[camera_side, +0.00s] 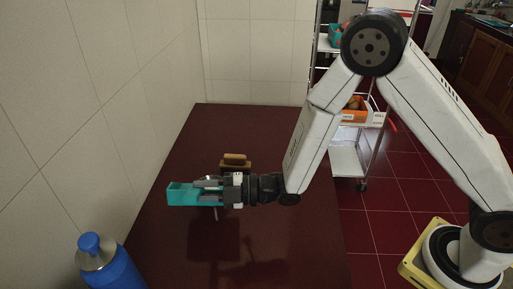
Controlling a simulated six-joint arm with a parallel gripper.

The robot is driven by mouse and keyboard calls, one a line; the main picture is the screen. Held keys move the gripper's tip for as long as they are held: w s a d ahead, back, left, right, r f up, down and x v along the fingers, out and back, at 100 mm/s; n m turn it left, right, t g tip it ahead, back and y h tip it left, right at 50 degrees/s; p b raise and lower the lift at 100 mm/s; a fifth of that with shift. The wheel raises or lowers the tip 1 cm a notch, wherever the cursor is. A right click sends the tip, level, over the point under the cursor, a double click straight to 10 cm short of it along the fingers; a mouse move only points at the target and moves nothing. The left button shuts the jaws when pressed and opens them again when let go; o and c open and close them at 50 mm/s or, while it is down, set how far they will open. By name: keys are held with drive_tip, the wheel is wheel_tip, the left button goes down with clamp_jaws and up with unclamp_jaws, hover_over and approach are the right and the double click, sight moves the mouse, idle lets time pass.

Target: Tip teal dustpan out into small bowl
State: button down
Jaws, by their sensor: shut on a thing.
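The teal dustpan (182,195) is an open-topped teal scoop left of centre in the side view. My gripper (208,190) is shut on the dustpan at its right part and holds it about level above the dark red table (300,245). A shadow lies on the table below it. A tan and brown object (235,160) stands just behind the gripper, partly hidden by it; I cannot tell what it is. Some light part shows just under the gripper. I cannot make out a small bowl, and the dustpan's contents are not visible.
A blue bottle (113,268) with a grey neck stands at the lower left. Tiled walls (100,90) border the table at left and back. A white shelf cart (347,160) with an orange bin (352,115) stands behind at right. The table's front middle is clear.

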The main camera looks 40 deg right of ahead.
drive_tip(key=shift+w+d+r+m, duration=0.6)
drive_tip(key=shift+w+r+m, duration=0.1)
drive_tip(key=shift+r+m, duration=0.15)
drive_tip(key=shift+w+d+r+m, duration=0.55)
drive_tip(key=shift+w+r+m, duration=0.2)
drive_tip(key=shift+m, duration=0.1)
drive_tip(key=w+d+r+m, duration=0.2)
drive_tip(key=w+d+m, duration=0.2)
drive_tip(key=m, duration=0.1)
drive_tip(key=shift+w+r, duration=0.25)
drive_tip(key=shift+w, duration=0.15)
idle(0.8)
drive_tip(key=shift+r, duration=0.1)
idle(1.3)
drive_tip(key=shift+s+a+f+n, duration=1)
drive_tip(key=shift+s+a+n, duration=0.05)
drive_tip(key=shift+s+n, duration=0.3)
drive_tip(key=shift+s+a+f+n, duration=1)
drive_tip(key=shift+s+n, duration=0.2)
drive_tip(key=shift+n, duration=0.2)
drive_tip(key=shift+s+a+f+n, duration=0.95)
drive_tip(key=shift+s+a+n, duration=0.15)
drive_tip(key=shift+s+n, duration=0.25)
drive_tip(key=s+a+n, duration=0.4)
drive_tip(key=shift+s+r+n, duration=0.25)
drive_tip(key=shift+r+n, duration=0.05)
drive_tip(key=shift+r, duration=0.15)
